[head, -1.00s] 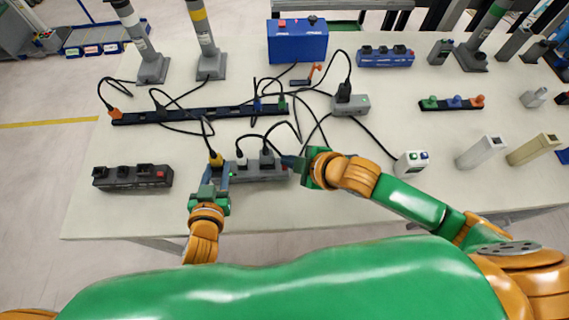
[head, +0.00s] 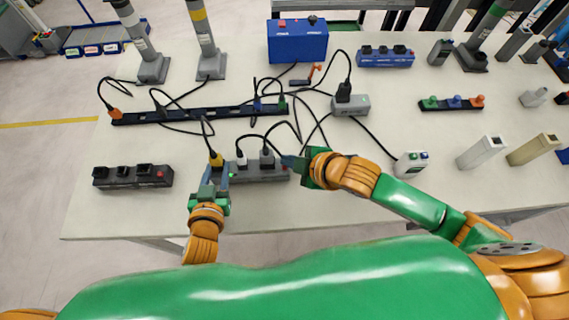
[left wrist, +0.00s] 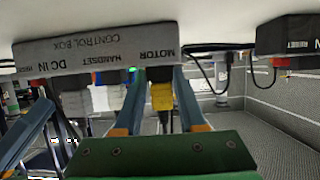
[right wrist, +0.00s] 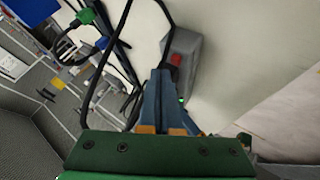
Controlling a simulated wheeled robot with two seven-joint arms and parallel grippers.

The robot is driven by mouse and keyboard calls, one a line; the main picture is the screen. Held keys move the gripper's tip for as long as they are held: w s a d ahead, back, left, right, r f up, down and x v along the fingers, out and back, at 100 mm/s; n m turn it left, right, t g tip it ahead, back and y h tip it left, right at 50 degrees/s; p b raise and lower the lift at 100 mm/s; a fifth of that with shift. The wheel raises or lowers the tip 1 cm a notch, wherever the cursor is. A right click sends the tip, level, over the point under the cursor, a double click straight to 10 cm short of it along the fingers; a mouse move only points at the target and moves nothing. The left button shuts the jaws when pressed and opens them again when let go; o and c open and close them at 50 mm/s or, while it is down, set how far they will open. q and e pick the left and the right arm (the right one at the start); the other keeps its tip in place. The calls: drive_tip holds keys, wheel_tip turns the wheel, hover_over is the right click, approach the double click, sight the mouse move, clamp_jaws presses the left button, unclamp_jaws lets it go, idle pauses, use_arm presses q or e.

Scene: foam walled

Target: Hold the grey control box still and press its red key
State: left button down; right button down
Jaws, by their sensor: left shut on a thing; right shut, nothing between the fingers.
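The grey control box (head: 256,173) lies at the table's near side, with several plugs along its top. In the left wrist view its lettered face (left wrist: 95,48) appears upside down. My left gripper (head: 215,171) is shut on the yellow plug (left wrist: 161,95) at the box's MOTOR end, one finger on each side. The red key (right wrist: 176,59) is on the box's right end. My right gripper (head: 287,161) is shut and empty; its fingertips (right wrist: 162,72) are close beside the key. I cannot tell whether they touch it.
A black box with a red key (head: 132,176) stands to the left. A long dark strip (head: 200,114) and loose cables lie behind, and a smaller grey box (head: 350,105) stands behind to the right. A white device (head: 410,164) is right of my right gripper.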

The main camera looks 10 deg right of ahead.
drive_tip(key=shift+f, duration=0.15)
drive_tip(key=shift+f, duration=0.3)
drive_tip(key=shift+f, duration=0.5)
idle(0.8)
drive_tip(key=shift+r, duration=0.95)
drive_tip(key=shift+r, duration=2.5)
use_arm(q)
drive_tip(key=shift+c, duration=2.1)
unclamp_jaws()
